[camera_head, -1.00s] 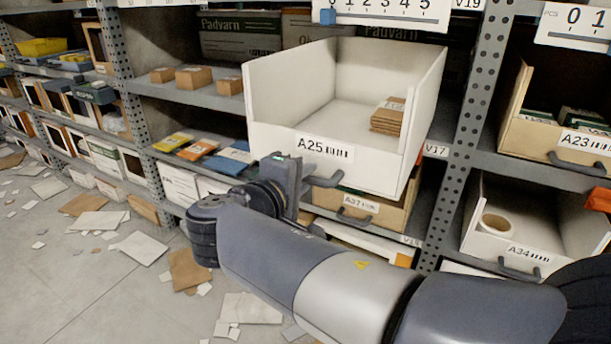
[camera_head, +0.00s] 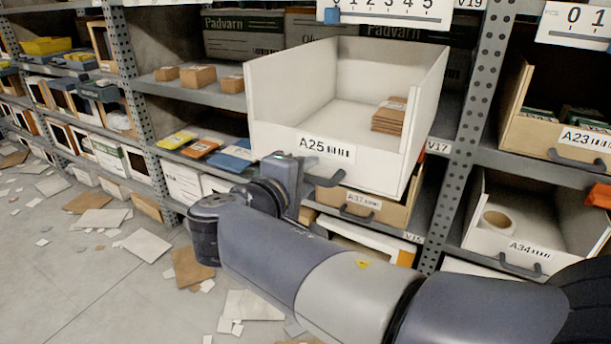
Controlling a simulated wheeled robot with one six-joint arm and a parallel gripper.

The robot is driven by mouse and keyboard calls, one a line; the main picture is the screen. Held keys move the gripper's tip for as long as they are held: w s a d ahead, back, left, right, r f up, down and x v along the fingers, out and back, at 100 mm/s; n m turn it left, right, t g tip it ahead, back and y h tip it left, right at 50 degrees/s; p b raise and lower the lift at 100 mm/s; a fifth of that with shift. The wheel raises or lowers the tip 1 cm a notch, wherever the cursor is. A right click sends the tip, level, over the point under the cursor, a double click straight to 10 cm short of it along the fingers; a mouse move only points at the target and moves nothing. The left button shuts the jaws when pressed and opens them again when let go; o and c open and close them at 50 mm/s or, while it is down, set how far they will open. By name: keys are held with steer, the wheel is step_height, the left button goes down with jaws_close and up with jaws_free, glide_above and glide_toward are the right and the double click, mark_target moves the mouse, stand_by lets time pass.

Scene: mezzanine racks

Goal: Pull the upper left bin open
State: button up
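The white bin labelled A25 (camera_head: 325,148) is the upper left bin. It sticks far out of its shelf, and I see into its open top. A small stack of brown flat packs (camera_head: 390,115) lies inside at the right. My gripper (camera_head: 302,172) is at the lower front of this bin, at the left part of its dark handle (camera_head: 326,179). The handle's right end shows beside my gripper. The fingertips are hidden behind the gripper body, so I cannot tell whether they are closed on the handle.
Bin A37 (camera_head: 361,201) sits just below. To the right, beyond a perforated post (camera_head: 468,135), are bins A23 (camera_head: 585,138) and A34 (camera_head: 527,250). Flat cartons and paper scraps (camera_head: 145,245) litter the floor at left.

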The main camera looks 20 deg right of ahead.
steer(key=shift+a, duration=0.1)
steer(key=p+v, duration=0.3)
steer(key=v, duration=0.7)
steer(key=shift+s+a, duration=0.2)
steer(key=shift+s, duration=0.05)
stand_by(0.3)
steer(key=shift+b+x, duration=1.5)
steer(key=shift+x, duration=3.9)
steer(key=shift+r, duration=0.1)
